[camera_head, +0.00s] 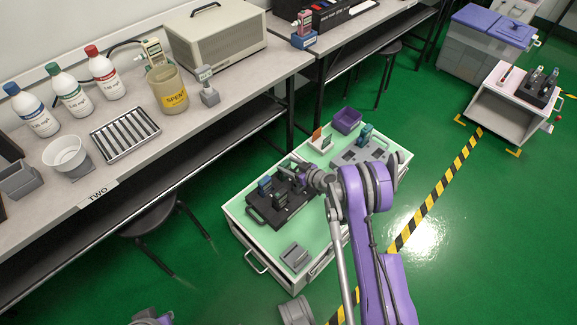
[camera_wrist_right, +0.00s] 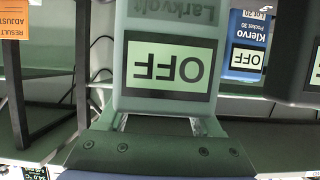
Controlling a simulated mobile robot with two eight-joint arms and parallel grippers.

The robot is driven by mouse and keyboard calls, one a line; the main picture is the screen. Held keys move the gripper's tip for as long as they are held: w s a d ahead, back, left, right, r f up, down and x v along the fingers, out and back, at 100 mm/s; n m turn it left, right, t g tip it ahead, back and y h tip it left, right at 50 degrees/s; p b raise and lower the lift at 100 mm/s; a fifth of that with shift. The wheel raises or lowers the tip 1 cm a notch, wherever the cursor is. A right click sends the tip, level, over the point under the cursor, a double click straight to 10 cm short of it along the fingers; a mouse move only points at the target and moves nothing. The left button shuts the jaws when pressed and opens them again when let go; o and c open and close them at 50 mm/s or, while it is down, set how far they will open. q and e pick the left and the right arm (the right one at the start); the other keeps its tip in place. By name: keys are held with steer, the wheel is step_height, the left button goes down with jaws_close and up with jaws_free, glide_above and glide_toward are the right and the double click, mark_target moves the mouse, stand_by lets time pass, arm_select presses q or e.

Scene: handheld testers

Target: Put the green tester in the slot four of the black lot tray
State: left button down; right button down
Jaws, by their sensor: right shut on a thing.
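My right gripper (camera_head: 303,174) is over the far end of the black lot tray (camera_head: 268,213) on the pale green cart top. In the right wrist view, my right gripper (camera_wrist_right: 160,125) is shut on a grey-green tester (camera_wrist_right: 122,60). It shows upside down, with a pale screen reading OFF and the name Larkvolt. Blue and dark testers (camera_head: 265,186) stand in the black tray. A blue Klervo tester (camera_wrist_right: 250,30) shows beside the held one in the wrist view. The slot numbers cannot be read.
A grey tray (camera_head: 350,156) with a teal tester (camera_head: 366,132) lies at the cart's far end, near a purple bin (camera_head: 347,120). A small grey holder (camera_head: 295,256) sits at the near end. The long bench (camera_head: 128,180) with bottles runs along the left.

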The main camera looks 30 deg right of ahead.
steer(key=shift+r, duration=0.1)
steer(key=shift+f, duration=0.3)
steer(key=shift+c, duration=0.3)
jaws_free()
steer(key=shift+r, duration=0.1)
steer(key=shift+r, duration=0.1)
